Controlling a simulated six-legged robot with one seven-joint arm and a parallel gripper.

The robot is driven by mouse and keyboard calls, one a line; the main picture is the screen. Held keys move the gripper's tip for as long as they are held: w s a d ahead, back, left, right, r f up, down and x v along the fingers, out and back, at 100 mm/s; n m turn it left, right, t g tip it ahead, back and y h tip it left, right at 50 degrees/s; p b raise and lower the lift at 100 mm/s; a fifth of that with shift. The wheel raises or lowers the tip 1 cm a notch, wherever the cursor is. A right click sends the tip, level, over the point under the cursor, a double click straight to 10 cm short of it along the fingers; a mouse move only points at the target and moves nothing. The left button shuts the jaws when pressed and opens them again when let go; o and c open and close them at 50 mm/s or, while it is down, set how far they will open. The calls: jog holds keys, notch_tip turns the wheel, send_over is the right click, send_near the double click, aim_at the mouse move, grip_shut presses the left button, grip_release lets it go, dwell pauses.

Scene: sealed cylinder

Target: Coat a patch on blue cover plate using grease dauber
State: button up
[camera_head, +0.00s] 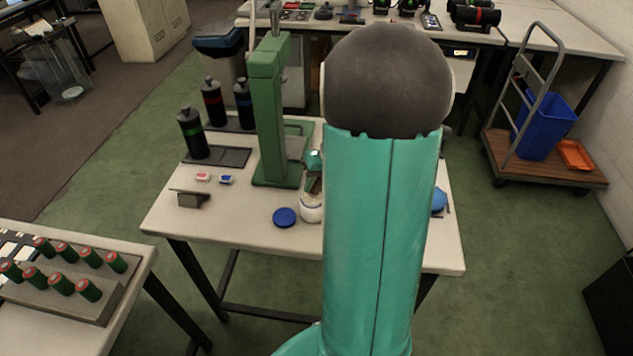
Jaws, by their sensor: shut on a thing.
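A blue round disc (285,217), which looks like the blue cover plate, lies flat on the white workbench (240,235), just left of my arm. My large teal arm link covers the right middle of the bench. A small teal and white part (312,207) shows beside its left edge, close to the disc; it may be my wrist, but I cannot be sure. My gripper's fingers are hidden behind the arm. I cannot make out the grease dauber. A second blue thing (438,200) is partly hidden right of my arm.
A green press (268,110) stands on the bench, with several dark bottles (192,133) on its left. Small red and blue pieces (203,177) and a dark block (189,199) lie at the left. A rack of green cylinders (60,290) is at lower left. A trolley (545,170) stands right.

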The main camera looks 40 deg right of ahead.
jog(key=shift+f, duration=0.45)
dwell(1.1)
jog(key=shift+r, duration=3.55)
jog(key=shift+s, duration=0.1)
